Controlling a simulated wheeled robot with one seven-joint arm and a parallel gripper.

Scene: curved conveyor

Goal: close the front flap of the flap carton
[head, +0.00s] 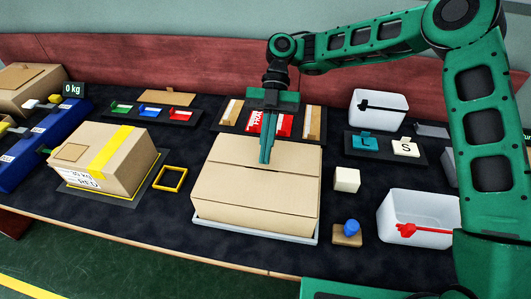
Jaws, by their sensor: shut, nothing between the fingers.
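The flap carton (255,200) is a tan cardboard box on a light grey tray (210,225) in the middle of the dark worktop. Its top flaps look lowered and about flat, with a dark seam running across between the front flap (250,187) and the back part (232,152). My green gripper (265,158) points straight down over the back part of the top, close to the seam. Its fingers are together and hold nothing. I cannot tell if the tips touch the cardboard.
A taped carton (120,165) stands at the left, with a yellow square frame (171,179) beside it. A white cube (346,179), a blue knob on a wooden block (346,239) and a white bin (405,232) are at the right. Small trays line the back.

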